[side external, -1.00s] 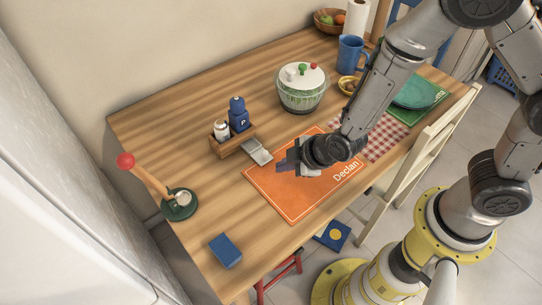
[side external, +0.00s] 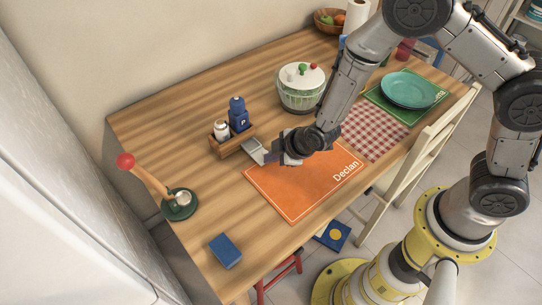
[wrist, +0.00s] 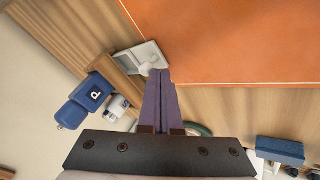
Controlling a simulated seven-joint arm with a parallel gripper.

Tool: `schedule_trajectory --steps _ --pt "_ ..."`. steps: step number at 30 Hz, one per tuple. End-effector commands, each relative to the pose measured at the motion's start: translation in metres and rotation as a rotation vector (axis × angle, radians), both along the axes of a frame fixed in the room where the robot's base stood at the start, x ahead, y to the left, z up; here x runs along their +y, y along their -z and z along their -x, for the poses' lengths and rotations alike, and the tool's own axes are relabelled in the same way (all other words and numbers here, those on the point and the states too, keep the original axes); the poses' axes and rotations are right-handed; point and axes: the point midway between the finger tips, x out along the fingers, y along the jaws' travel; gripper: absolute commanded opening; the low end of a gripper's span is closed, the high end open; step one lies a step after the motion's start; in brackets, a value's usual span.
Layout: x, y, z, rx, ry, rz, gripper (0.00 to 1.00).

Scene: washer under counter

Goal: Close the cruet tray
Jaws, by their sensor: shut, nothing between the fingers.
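The cruet tray is a small wooden holder (side external: 231,146) with a blue pepper pot (side external: 238,114) and a white shaker (side external: 221,130) in it. Its pale grey drawer (side external: 253,147) sticks out toward the orange mat. In the wrist view the drawer (wrist: 150,53) shows just beyond my fingertips, with the wooden body (wrist: 122,73) to its left. My gripper (side external: 268,157) is shut and empty, its purple fingers at the drawer's outer end. In the wrist view the fingertips (wrist: 158,73) overlap the drawer's near edge; I cannot tell whether they touch it.
The orange placemat (side external: 290,197) lies under and in front of my gripper. A green stand with a red-knobbed stick (side external: 179,206) and a blue box (side external: 225,250) are on the left. The wood between them is clear.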

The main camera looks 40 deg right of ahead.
Motion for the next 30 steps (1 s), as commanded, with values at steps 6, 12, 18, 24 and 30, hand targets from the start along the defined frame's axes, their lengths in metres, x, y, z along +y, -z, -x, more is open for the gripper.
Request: schedule_trajectory --steps 6,12,18,24,30 --pt "0.0 0.0 -0.033 -0.003 0.003 -0.001 0.0" --pt "-0.001 -0.001 -0.049 -0.002 0.002 -0.001 0.0" --pt "-0.001 -0.001 -0.05 -0.005 0.003 -0.002 0.0" --pt "0.002 -0.002 -0.046 -0.008 0.002 -0.002 0.0" --pt "0.016 -0.003 -0.017 0.0 -0.005 0.0 0.0"
